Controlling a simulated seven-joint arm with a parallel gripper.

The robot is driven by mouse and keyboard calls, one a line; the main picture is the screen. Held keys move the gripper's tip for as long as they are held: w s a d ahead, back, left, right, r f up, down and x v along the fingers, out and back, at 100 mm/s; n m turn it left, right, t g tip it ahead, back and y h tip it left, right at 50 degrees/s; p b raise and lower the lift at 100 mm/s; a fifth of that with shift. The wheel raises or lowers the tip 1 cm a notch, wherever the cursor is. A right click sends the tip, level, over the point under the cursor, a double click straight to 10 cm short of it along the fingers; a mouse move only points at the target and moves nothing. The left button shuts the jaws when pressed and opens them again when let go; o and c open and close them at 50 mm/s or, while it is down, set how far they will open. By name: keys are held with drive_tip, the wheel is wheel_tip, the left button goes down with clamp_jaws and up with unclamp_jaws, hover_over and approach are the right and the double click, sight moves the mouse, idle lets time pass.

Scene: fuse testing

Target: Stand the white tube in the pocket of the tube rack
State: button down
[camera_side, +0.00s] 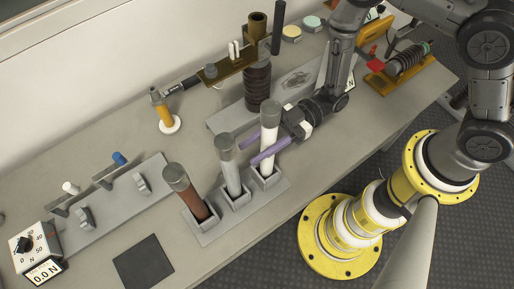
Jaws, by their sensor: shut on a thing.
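The white tube (268,135), with a grey cap, stands upright at the right end of the tube rack (210,239). My gripper (257,151) has purple fingers and reaches in from the right. It is shut on the white tube around its middle. The tube's lower end is at the rightmost pocket (267,183) and appears to be inside its walls. I cannot tell whether it rests on the pocket floor. A paler grey-white tube (232,178) stands in the middle pocket, and a brown tube (190,198) stands in the left pocket.
A dark square mat (143,262) lies front left of the rack. A grey plate with clips (107,199) and a force meter (36,252) are at left. A dark ribbed insulator (257,88) stands behind the tubes. Bare bench lies between the rack and the clip plate.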

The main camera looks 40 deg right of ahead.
drive_tip(key=shift+f, duration=0.9)
drive_tip(key=shift+c, duration=2.4)
unclamp_jaws()
drive_tip(key=d, duration=0.7)
drive_tip(key=shift+d+r, duration=0.25)
